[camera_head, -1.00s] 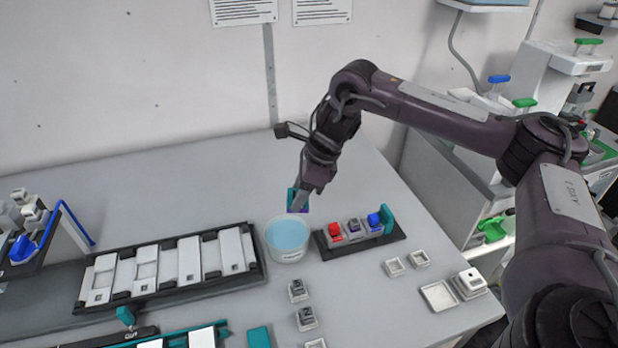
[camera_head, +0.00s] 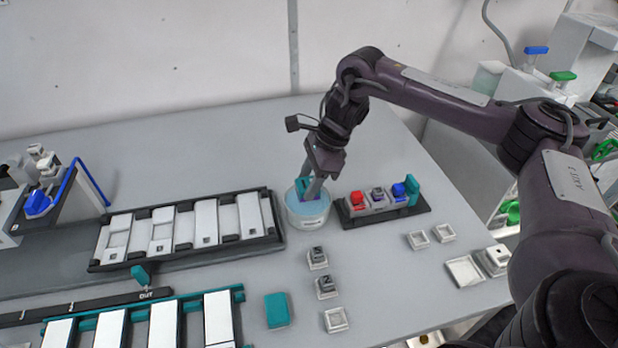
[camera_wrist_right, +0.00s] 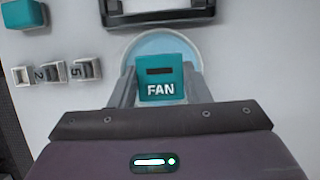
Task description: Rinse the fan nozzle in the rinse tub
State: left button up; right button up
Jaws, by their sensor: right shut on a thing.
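The teal fan nozzle (camera_wrist_right: 161,80), marked FAN, is held between the fingers of my right gripper (camera_head: 312,190). In the right wrist view the gripper (camera_wrist_right: 160,88) is shut on the nozzle, with a finger on each side. The rinse tub (camera_head: 309,217) is a round, clear-walled tub with light blue liquid; its rim also shows in the right wrist view (camera_wrist_right: 194,52). The nozzle is at the tub's mouth, inside the rim as seen from the head. The fingertips and the nozzle's lower end are partly hidden, so its depth in the liquid cannot be told. My left gripper is not in view.
A black rack with red, dark and blue pieces (camera_head: 378,203) stands close right of the tub. A black tray with white plates (camera_head: 185,232) lies left. Small numbered blocks (camera_head: 326,287) and a teal block (camera_head: 278,310) are in front. The table behind the tub is clear.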

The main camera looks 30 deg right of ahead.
jog(key=shift+f+b, duration=1.8)
jog(key=shift+f, duration=0.8)
jog(key=shift+w+d, duration=0.1)
jog(key=shift+w, duration=0.3)
jog(key=shift+s, duration=0.3)
jog(key=shift+s+a, duration=0.2)
jog(key=shift+s, duration=0.3)
jog(key=shift+w, duration=0.2)
jog(key=shift+w+d, duration=0.15)
jog(key=shift+w, duration=0.35)
